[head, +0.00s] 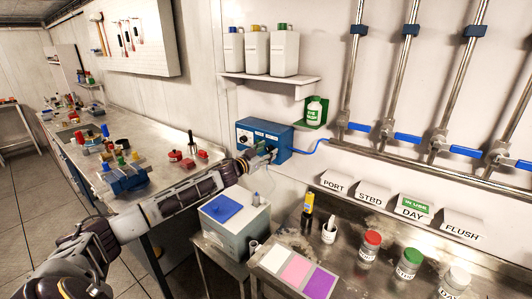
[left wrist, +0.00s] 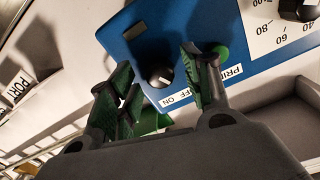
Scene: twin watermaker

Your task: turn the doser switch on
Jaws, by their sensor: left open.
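The doser (head: 265,138) is a blue box on the wall below the shelf. My left gripper (head: 262,157) is in front of the doser. In the left wrist view its green-padded fingers (left wrist: 155,72) are open, with the switch visible between them; contact cannot be told. My right gripper is out of view.
A green button (left wrist: 221,52) by the PRIME label and a larger dial (left wrist: 298,8) share the panel. Below stand a grey box with a blue lid (head: 225,225) and a steel bench with jars (head: 369,248).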

